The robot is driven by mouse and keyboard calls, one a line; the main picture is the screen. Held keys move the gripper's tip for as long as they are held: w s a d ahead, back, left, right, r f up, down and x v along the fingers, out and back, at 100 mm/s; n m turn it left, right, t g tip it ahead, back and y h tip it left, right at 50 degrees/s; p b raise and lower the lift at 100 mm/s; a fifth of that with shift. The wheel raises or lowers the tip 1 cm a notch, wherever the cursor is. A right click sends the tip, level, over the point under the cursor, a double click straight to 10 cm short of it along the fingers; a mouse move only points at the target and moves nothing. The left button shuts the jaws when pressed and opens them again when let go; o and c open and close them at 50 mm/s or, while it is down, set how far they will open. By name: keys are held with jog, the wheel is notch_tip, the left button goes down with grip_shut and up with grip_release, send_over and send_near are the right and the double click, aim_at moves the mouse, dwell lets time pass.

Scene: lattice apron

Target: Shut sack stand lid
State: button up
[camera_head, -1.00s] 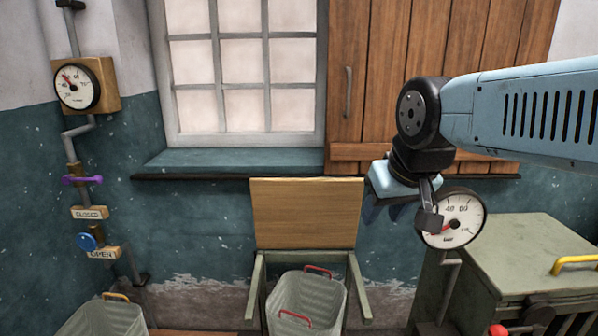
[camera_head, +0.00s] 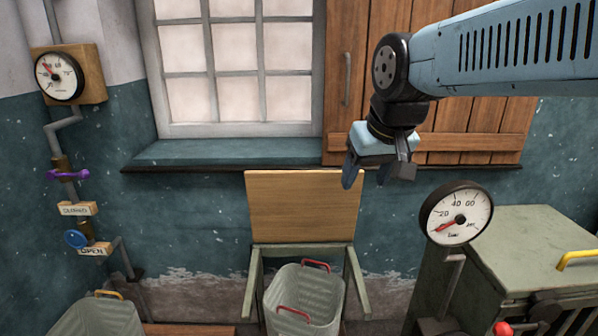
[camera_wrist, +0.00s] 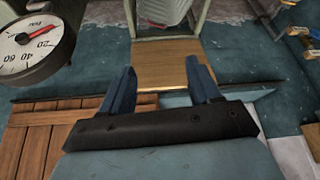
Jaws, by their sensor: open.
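The sack stand lid (camera_head: 302,207) is a flat wooden board standing upright, open, at the back of the green sack stand (camera_head: 359,283). The lid also shows in the wrist view (camera_wrist: 165,75), between and beyond my fingers. A pale sack bin with red handles (camera_head: 305,297) sits inside the stand's frame. My gripper (camera_head: 366,182) is open and empty, in front of the wall and up to the right of the lid, apart from it. Its two blue fingers also show in the wrist view (camera_wrist: 165,88).
A round gauge (camera_head: 456,213) on a post stands right of the stand, by a green cabinet with a yellow handle (camera_head: 545,262). A window sill (camera_head: 230,152) and wooden shutter (camera_head: 450,135) are behind. Another bin (camera_head: 100,318) is at lower left, near wall pipes and valves (camera_head: 75,238).

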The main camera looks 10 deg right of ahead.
jog(key=w+r+g, duration=0.1)
jog(key=w+r, duration=0.1)
jog(key=w, duration=0.5)
jog(key=w+r, duration=0.3)
jog(key=w, duration=0.3)
jog(key=m+g, duration=0.2)
jog(key=g, duration=0.2)
send_over(304, 171)
jog(key=w+d, duration=0.1)
jog(key=w, duration=0.3)
notch_tip(304, 171, down, 12)
notch_tip(304, 171, down, 13)
jog(key=shift+f, duration=0.1)
grip_shut()
